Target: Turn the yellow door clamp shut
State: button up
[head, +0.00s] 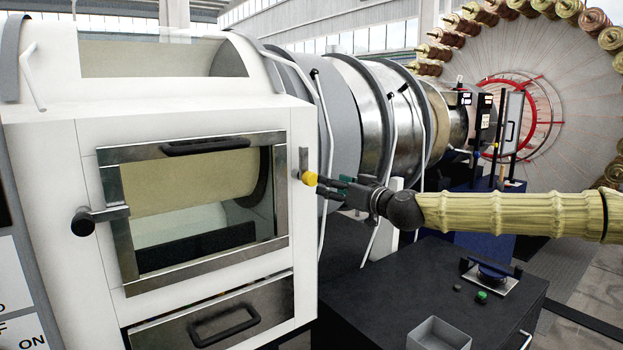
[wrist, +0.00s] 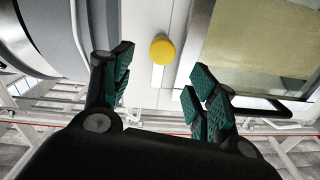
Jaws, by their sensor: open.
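The yellow door clamp (head: 309,178) is a round yellow knob on a short metal bar. It sits on the white machine front, just right of the metal-framed door (head: 283,205). The bar rises upright from the knob, beside the door's right edge. In the wrist view the yellow knob (wrist: 161,50) lies ahead of and between my spread fingers, with a gap around it. My gripper (head: 335,188) is open and empty, just right of the knob in the head view; it also shows in the wrist view (wrist: 158,80). The door looks closed against its frame.
A black-knobbed handle (head: 84,222) sticks out at the door's left. A drawer (head: 222,323) is below. A dark cabinet (head: 420,290) with a grey bin (head: 438,334) stands under my arm. White curved bars (head: 325,150) rise behind the knob.

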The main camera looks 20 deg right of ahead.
aim_at(314, 179)
jog(key=shift+p+x, duration=1.05)
jog(key=shift+x, duration=3.95)
jog(key=shift+c, duration=0.3)
grip_shut()
